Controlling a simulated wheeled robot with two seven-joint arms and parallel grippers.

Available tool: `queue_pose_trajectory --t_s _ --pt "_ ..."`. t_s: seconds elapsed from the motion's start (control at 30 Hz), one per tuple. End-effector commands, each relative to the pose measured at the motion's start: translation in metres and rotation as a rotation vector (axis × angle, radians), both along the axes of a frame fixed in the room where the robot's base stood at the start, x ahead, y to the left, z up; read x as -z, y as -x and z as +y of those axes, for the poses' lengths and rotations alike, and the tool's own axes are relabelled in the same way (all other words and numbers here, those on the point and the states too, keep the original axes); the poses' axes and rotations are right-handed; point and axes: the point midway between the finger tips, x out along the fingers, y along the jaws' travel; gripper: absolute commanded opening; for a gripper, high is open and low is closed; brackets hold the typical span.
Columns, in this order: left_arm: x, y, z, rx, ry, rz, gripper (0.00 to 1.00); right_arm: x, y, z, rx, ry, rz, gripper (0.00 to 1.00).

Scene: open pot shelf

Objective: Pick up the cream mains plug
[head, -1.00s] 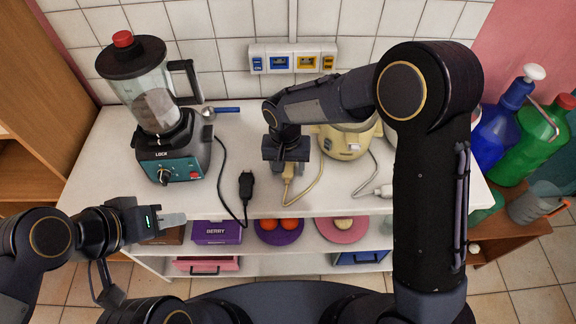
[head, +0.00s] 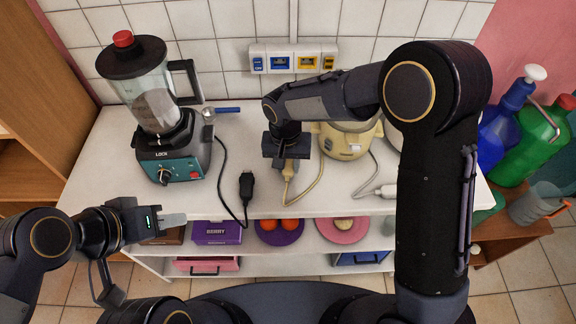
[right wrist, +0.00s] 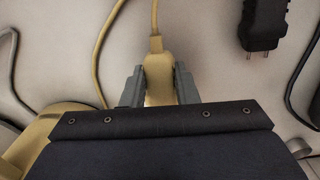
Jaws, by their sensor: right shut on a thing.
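The cream mains plug (head: 289,171) is on or just above the white shelf top, with its cream cord running from it toward the cream appliance. It also shows in the right wrist view (right wrist: 158,75), between the two grey fingers. My right gripper (head: 288,168) comes down from above and is shut on the plug. In the right wrist view, the fingers (right wrist: 160,88) flank the plug body; its prongs are hidden by the gripper. My left gripper (head: 174,220) is at the front left, away from the plug; its fingers look close together, but any gap is unclear.
A black plug (head: 246,186) lies left of the cream one, its cord leading to the blender (head: 165,120). The cream cooker (head: 350,140) stands right of my right gripper. A white plug (head: 384,191) lies further right. Wall sockets (head: 293,58) are behind.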

Motion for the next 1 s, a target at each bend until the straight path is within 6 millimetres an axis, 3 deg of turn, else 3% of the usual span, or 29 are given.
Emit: queue_pose_trajectory --t_s 0.13,0.4,0.7,1.0 --pt "0.004 0.000 0.000 0.000 0.000 0.000 0.36 -0.024 0.003 0.001 -0.001 -0.005 -0.004 0.00" --pt "0.017 0.000 0.000 0.000 0.000 0.000 0.36 -0.082 0.059 0.003 -0.005 -0.005 -0.004 0.00" --pt "0.028 0.000 0.000 0.000 0.000 0.000 0.36 -0.109 0.122 0.004 -0.003 -0.003 -0.003 0.00" --pt "0.030 0.000 0.000 0.000 0.000 0.000 0.36 -0.118 0.141 0.004 0.000 -0.001 0.001 0.00"
